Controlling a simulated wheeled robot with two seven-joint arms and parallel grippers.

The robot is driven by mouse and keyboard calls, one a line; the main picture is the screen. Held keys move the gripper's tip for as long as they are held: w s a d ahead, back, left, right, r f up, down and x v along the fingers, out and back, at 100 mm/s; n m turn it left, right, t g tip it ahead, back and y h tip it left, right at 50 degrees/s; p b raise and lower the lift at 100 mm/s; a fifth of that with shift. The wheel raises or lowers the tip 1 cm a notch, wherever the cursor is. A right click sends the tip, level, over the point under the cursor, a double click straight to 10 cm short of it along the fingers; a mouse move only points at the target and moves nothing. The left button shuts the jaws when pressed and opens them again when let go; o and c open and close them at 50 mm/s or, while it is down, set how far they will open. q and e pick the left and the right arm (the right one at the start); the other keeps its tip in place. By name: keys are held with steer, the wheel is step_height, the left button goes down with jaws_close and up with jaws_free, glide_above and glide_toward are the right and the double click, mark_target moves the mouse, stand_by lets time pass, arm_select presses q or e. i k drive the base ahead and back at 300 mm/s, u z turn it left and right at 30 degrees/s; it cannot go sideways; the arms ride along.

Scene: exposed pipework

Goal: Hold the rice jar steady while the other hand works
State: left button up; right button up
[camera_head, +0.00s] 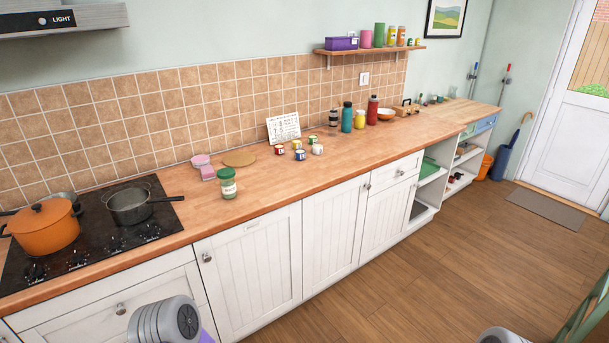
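A glass jar with a green lid and pale contents (228,185), which looks like the rice jar, stands upright on the wooden counter (330,180) near its front edge, right of the hob. Nothing touches it. I cannot read any label on it. A grey rounded part of my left arm shows at the bottom, in front of the cabinets and below the counter. A small grey part of my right arm shows at the bottom right edge. Neither gripper's fingers are in the picture.
An orange pot (45,230) and a dark pan (130,205) stand on the black hob (95,245). The counter front right of the jar is clear.

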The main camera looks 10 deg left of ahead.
mark_target(227, 187)
steer(key=z, duration=0.3)
steer(key=i, duration=1.2)
steer(key=u, duration=0.95)
steer(key=i, duration=0.75)
steer(key=u, duration=0.8)
